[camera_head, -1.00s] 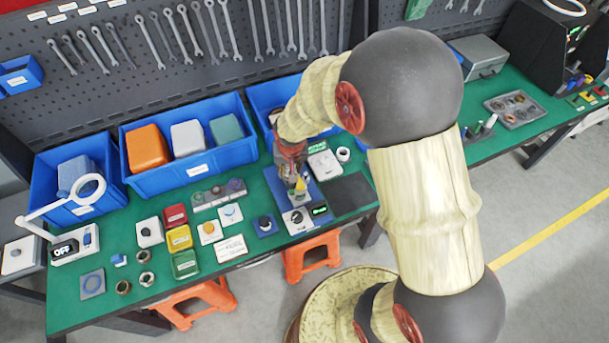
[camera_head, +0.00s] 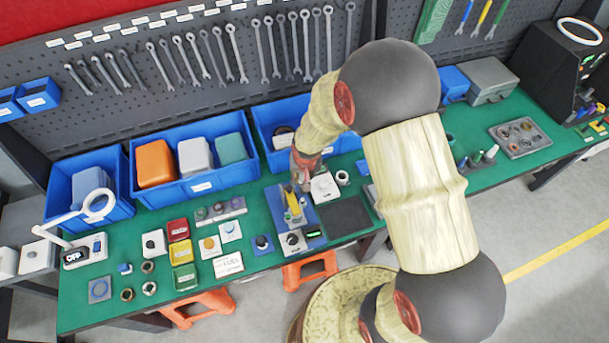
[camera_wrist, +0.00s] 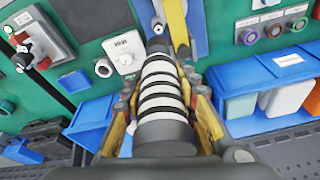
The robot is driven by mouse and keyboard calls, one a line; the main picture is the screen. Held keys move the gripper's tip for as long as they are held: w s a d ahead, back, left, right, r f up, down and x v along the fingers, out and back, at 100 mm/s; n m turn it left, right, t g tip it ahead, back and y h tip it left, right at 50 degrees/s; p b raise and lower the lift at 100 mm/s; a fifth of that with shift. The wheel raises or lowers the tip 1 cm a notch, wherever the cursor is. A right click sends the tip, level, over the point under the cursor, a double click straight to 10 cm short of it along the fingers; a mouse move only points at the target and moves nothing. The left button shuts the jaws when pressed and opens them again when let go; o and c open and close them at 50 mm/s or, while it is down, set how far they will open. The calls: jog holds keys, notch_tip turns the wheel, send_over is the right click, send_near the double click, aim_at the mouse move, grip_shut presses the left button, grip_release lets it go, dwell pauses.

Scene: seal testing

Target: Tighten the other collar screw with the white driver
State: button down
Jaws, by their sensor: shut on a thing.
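My gripper (camera_wrist: 165,108) is shut on the white driver (camera_wrist: 160,100), whose thick handle has white and dark grey bands. The driver runs away from the wrist, between the fingers, toward the blue fixture (camera_wrist: 200,30) in the wrist view. A small round screw-like head (camera_wrist: 158,28) shows near the driver's far end, beside an upright yellow piece (camera_wrist: 178,20). I cannot tell whether the tip touches it. In the head view my gripper (camera_head: 301,184) is above the back of the fixture (camera_head: 311,214), and the yellow piece (camera_head: 292,203) stands in front of it. The collar is not clearly visible.
A white device with a dial (camera_head: 324,187) stands right of the fixture, and a dark mat (camera_head: 345,218) lies in front of it. Blue bins (camera_head: 205,185) line the back. Buttons and coloured boxes (camera_head: 182,252) stand at the left. More drivers (camera_head: 489,153) stand farther right.

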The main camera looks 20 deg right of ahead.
jog(key=shift+s+a+f, duration=0.25)
jog(key=shift+a, duration=0.2)
jog(key=shift+w+d+f+b, duration=0.15)
jog(key=shift+d+f+b, duration=0.15)
jog(key=shift+f+b, duration=0.45)
jog(key=shift+a+f+b, duration=0.15)
jog(key=shift+f+b, duration=0.65)
jog(key=shift+f, duration=0.55)
jog(key=shift+b, duration=0.4)
jog(key=shift+f+b, duration=1.1)
dwell(1.1)
jog(key=shift+f+b, duration=0.25)
jog(key=shift+b, duration=0.6)
dwell(2.0)
